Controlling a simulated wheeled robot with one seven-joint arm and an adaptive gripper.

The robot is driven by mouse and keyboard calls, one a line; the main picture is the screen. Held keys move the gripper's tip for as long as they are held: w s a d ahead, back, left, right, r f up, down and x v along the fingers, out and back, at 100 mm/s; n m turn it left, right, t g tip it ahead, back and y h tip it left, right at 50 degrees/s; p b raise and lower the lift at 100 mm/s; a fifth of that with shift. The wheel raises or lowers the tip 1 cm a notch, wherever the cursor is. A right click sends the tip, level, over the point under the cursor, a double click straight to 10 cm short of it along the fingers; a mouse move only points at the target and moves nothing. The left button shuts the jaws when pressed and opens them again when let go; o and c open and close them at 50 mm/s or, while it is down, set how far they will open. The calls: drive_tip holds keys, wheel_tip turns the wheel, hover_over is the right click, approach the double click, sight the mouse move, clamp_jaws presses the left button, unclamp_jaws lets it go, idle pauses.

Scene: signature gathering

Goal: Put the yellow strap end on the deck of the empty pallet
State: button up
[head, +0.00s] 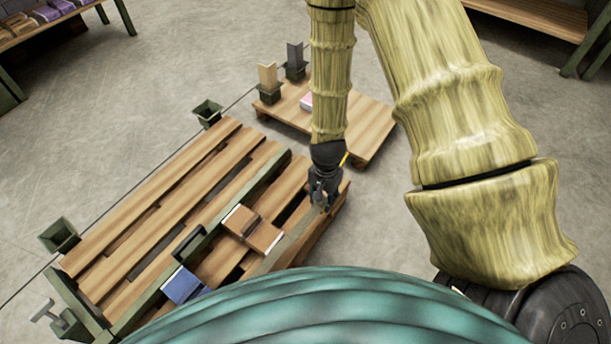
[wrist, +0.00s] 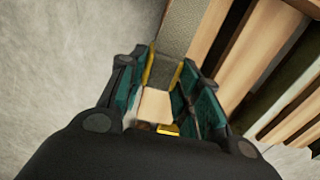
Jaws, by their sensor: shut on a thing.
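My gripper (head: 322,198) hangs over the far right end of the near pallet that bears books. In the wrist view my gripper (wrist: 165,85) is closed around the end of a grey webbing strap (wrist: 182,30). A small yellow piece, seemingly the strap end (wrist: 168,131), shows low between the fingers; most of it is hidden. The strap runs away from the fingers beside wooden slats. The empty pallet (head: 170,200) lies to the left in the head view, its bare slatted deck apart from my gripper. A green rail (head: 235,203) lies between the two decks.
Brown books (head: 262,238), a blue book (head: 182,286) and a dark item lie on the near pallet. A back pallet (head: 370,122) holds a pink item and posts. Green sockets (head: 207,112) stand by the empty pallet. Open floor lies at right.

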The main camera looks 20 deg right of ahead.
drive_tip(key=w+d+b, duration=0.1)
drive_tip(key=w, duration=0.2)
drive_tip(key=w+d+f+b, duration=0.1)
drive_tip(key=w+b, duration=0.1)
drive_tip(key=w, duration=0.2)
drive_tip(key=w+d+b, duration=0.1)
drive_tip(key=w+b, duration=0.1)
drive_tip(key=w, duration=0.2)
drive_tip(key=shift+w+f, duration=0.1)
drive_tip(key=shift+f, duration=0.15)
drive_tip(key=shift+w+d, duration=0.25)
drive_tip(key=shift+w, duration=0.35)
drive_tip(key=shift+f+b, duration=1.55)
drive_tip(key=shift+f, duration=0.05)
drive_tip(key=shift+f, duration=0.15)
drive_tip(key=o, duration=1.1)
drive_tip(key=shift+c, duration=0.2)
wheel_tip(320, 180, up, 12)
drive_tip(key=p, duration=0.7)
